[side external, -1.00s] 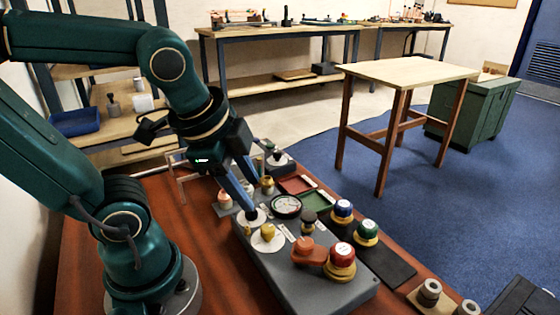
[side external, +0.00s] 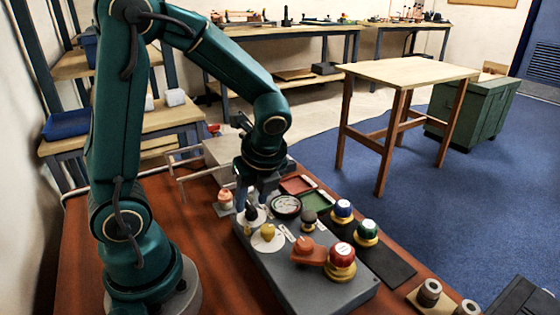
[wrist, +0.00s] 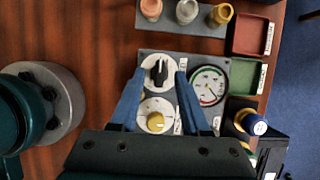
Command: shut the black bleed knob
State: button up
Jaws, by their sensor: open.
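The black bleed knob (wrist: 158,71) sits on a white round dial on the grey panel, its pointer bar running roughly up and down in the wrist view. In the side view the black knob (side external: 251,212) shows just under my gripper. My gripper (wrist: 154,73) is open, with one blue finger on each side of the black knob. The fingers look apart from the knob, and I cannot tell their exact height over the dial. The yellow knob (wrist: 155,121) is on a second white dial beside it, nearer my gripper body in the wrist view.
A round gauge (wrist: 207,88) sits right of the dials. A red tray (wrist: 252,36) and a green tray (wrist: 247,76) lie beyond it. An orange lever (side external: 308,251) and a red-topped knob (side external: 341,258) stand on the panel's near end. Several small fittings (wrist: 187,11) stand behind.

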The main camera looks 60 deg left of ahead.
jog(key=shift+a+f, duration=0.25)
jog(key=shift+f, duration=0.35)
grip_shut()
